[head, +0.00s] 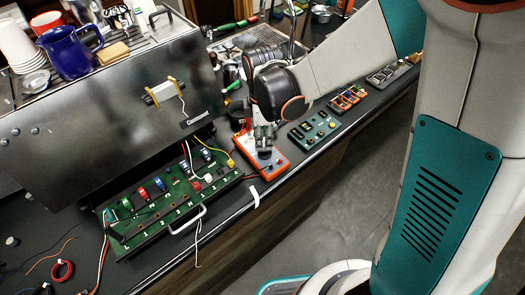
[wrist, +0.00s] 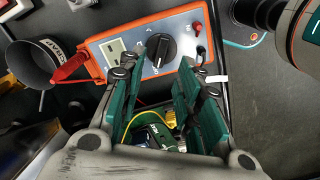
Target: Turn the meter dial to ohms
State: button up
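The orange meter (head: 276,167) lies on the dark counter at the front edge, right of the green circuit board. In the wrist view the meter (wrist: 141,28) has a grey face, a pale display (wrist: 115,48) and a round black dial (wrist: 161,50) with a white pointer mark. The dial's printed labels are too small to read. My gripper (wrist: 157,70) is open, with its green fingers apart and nothing held. The dial lies just past the fingertips; contact cannot be told.
A red probe (wrist: 70,68) lies beside the meter, next to a dark cup (wrist: 32,62). The opened brewer's circuit board (head: 165,195) is to the left. A green module (head: 312,130) is to the right. The steel brewer panel (head: 110,110) rises behind the board.

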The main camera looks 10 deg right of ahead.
aim_at(265, 152)
jog(key=shift+f+b, duration=1.35)
jog(key=shift+f, duration=1.25)
grip_shut()
